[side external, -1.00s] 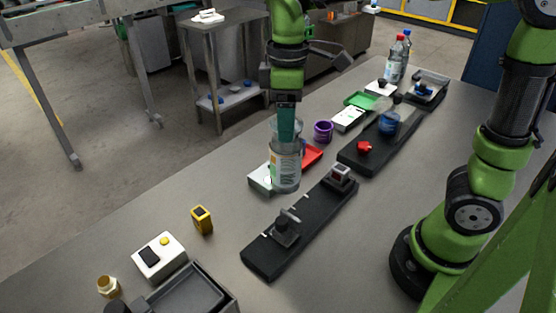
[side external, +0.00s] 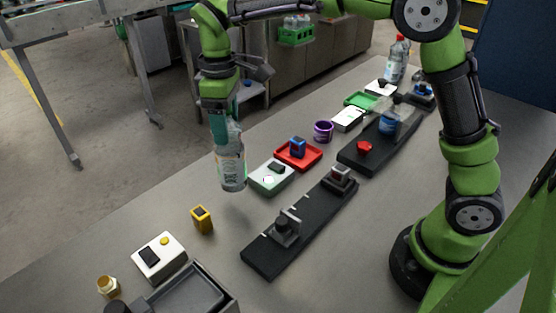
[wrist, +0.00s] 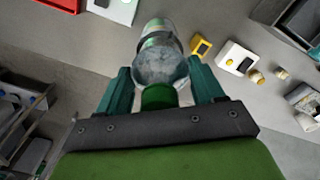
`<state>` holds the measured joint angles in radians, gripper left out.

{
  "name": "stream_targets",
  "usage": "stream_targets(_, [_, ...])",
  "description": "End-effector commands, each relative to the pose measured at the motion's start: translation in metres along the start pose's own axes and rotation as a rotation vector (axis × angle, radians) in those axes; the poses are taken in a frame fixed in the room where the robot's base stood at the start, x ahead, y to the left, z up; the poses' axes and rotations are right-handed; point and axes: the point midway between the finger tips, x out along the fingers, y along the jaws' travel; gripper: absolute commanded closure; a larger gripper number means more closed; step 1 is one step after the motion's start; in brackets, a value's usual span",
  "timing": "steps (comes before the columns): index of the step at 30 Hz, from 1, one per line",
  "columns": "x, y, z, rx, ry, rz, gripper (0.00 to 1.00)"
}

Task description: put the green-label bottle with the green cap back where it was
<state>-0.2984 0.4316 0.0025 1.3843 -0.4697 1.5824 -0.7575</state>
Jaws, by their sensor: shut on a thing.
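My gripper (side external: 223,122) is shut on the clear bottle (side external: 231,168) near its top. The bottle hangs nearly upright, tilted slightly, over the left side of the table, left of the pale green-and-white box; its height above the table is hard to judge. Its label looks pale with green markings. In the wrist view, the bottle (wrist: 160,62) sits between the teal fingers of my gripper (wrist: 160,84), with its green cap (wrist: 157,97) toward the palm.
Near it are the pale box (side external: 272,178), a red tray (side external: 299,155) with a blue item, a yellow device (side external: 202,219) and a black rail fixture (side external: 300,228). A red-capped bottle (side external: 396,62) stands at the back. Bare table lies around the yellow device.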

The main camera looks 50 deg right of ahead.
Motion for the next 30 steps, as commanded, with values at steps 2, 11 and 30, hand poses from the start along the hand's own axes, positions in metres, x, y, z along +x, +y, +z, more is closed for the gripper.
stream_targets(2, [0.011,0.000,0.000,0.001,0.000,-0.001,1.00])
stream_targets(11, [0.045,0.000,0.000,0.000,0.000,0.000,1.00])
stream_targets(30, [0.063,0.000,0.000,0.000,0.002,0.000,0.20])
